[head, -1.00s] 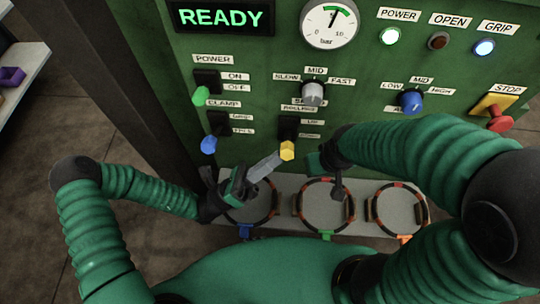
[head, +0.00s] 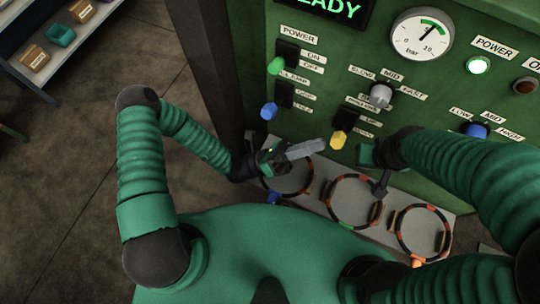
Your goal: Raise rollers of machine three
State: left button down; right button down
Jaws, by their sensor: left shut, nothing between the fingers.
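The green machine panel (head: 455,95) fills the upper right. The rollers switch (head: 345,117) is a black block with a yellow-tipped lever (head: 338,139) hanging down. My left gripper (head: 321,144) is shut and empty, its grey fingers pointing right. Their tips are just left of the yellow lever, and I cannot tell whether they touch it. No machine number is readable.
Power (head: 276,65) and clamp (head: 268,110) levers sit to the left, a grey speed knob (head: 381,95) above. Several rings rest on a grey ledge (head: 455,224) below. A dark post (head: 206,70) stands left of the panel, and a shelf (head: 62,60) at the far left.

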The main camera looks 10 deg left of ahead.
pick_arm(q)
jog(key=v, duration=1.5)
jog(key=shift+f, duration=0.25)
